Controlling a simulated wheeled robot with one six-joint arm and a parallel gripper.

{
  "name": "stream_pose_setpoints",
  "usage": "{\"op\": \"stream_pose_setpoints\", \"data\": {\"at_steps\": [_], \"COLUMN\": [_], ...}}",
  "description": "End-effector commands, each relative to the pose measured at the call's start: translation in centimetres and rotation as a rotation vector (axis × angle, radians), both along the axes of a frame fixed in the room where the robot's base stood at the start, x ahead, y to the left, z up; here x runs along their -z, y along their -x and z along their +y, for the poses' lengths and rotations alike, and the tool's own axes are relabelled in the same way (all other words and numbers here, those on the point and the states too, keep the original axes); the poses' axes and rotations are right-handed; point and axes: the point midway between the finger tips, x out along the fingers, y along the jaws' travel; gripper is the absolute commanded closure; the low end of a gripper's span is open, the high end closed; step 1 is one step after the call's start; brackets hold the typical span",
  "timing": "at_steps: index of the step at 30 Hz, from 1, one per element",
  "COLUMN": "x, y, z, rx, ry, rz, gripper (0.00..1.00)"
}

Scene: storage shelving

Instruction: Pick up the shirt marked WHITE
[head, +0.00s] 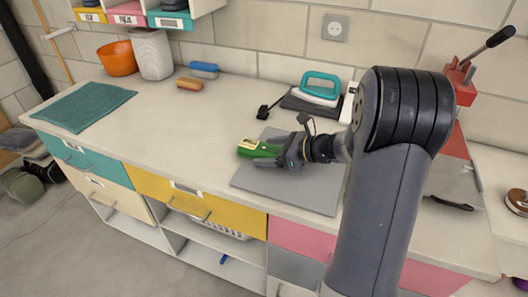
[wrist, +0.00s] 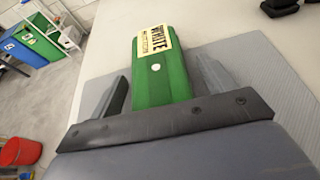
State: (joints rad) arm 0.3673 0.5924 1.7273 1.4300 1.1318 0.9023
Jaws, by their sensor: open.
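The shirt marked WHITE is a green folded bundle (head: 256,150) at the back left of a grey mat on the counter. In the wrist view the green shirt (wrist: 160,62) carries a cream label reading WHITE and a small white dot. My gripper (head: 283,158) is at the shirt's right end in the head view. In the wrist view my gripper (wrist: 163,85) is open, with one finger on each side of the shirt. The shirt's near end is hidden behind the gripper's body.
The grey mat (head: 290,191) lies on the white counter (head: 170,112). Behind stand a teal iron (head: 320,86) on a dark pad and a red press (head: 463,86). Brushes (head: 203,70), an orange bowl (head: 117,58) and a teal towel (head: 86,106) are left. The counter left of the shirt is clear.

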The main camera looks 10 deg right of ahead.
Motion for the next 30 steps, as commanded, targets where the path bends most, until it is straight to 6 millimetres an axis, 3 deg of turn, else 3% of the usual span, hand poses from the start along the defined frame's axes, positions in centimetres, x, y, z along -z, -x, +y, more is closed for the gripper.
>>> {"op": "stream_pose_setpoints", "data": {"at_steps": [8, 25, 30], "x": [0.09, 0.07, 0.05], "y": [-0.12, -0.1, -0.11], "z": [0.16, 0.14, 0.14], "rx": [0.001, 0.0, 0.0], "ry": [0.0, 0.0, 0.0], "rz": [0.0, 0.0, 0.0], "gripper": [0.23, 0.7, 0.72]}}
